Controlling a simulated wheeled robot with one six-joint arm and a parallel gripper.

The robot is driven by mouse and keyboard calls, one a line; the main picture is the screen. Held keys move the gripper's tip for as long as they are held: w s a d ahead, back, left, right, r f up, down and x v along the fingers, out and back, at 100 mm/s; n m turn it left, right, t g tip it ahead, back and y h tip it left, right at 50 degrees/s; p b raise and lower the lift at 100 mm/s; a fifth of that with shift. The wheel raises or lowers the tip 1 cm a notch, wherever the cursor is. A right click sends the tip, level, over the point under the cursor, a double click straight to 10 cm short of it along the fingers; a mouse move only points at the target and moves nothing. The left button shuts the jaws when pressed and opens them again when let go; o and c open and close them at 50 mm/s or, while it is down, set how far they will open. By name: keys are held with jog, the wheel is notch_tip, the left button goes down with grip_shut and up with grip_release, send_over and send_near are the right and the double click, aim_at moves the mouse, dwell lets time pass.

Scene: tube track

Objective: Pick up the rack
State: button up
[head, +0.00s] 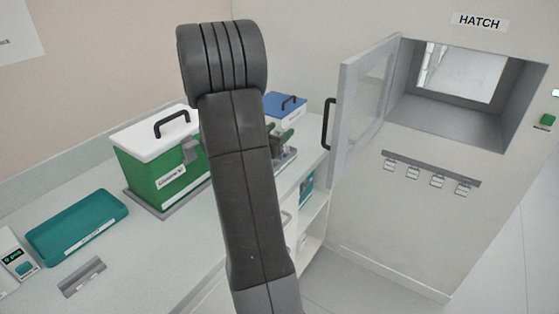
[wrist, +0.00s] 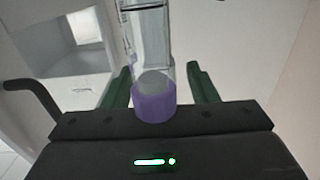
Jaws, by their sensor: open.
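My gripper (wrist: 159,86) is open, with its two green fingers spread in the wrist view. A clear tube-like object with a purple lower end (wrist: 154,103) shows between the fingers, with a gap on each side. I cannot tell whether it stands in the rack. In the head view my gripper (head: 282,139) is mostly hidden behind my dark arm, beside the blue-lidded box. A pale grey piece (head: 288,158) shows just below it, partly hidden; I cannot tell whether it is the rack.
A green box with a white lid (head: 160,165), a teal tray (head: 78,226) and a small grey stand (head: 82,277) are on the bench. A blue-lidded box (head: 286,106) stands farther back. The hatch door (head: 362,105) is open, beside wall hooks (head: 430,172).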

jog(key=shift+w+d, duration=0.25)
jog(key=shift+w, duration=0.15)
jog(key=shift+c, duration=0.2)
grip_shut()
jog(key=shift+r, duration=0.1)
